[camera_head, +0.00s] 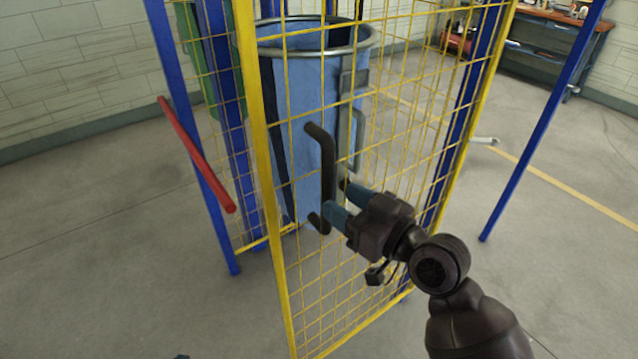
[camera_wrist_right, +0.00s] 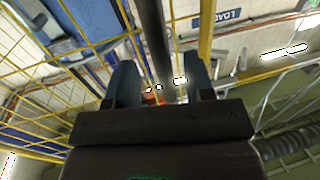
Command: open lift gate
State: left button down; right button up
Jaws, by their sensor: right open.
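The lift gate (camera_head: 283,225) is a yellow-framed wire mesh panel. Its left edge shows apart from the blue post (camera_head: 211,150) on its left; I cannot tell how far it stands from its frame. A black bracket handle (camera_head: 328,172) is fixed near that left edge. My right gripper (camera_head: 338,200) is at the handle's lower half, its teal fingers spread. In the right wrist view the dark handle bar (camera_wrist_right: 154,42) runs between the open fingers (camera_wrist_right: 161,78), with gaps on both sides.
A blue bin (camera_head: 308,95) with a metal rim stands behind the mesh. A red bar (camera_head: 196,155) sticks out at the left post. Another blue post (camera_head: 540,125) stands at right. A workbench (camera_head: 550,35) is at the back right. Floor to the left is clear.

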aim_at(332, 195)
jog(key=shift+x, duration=2.9)
grip_shut()
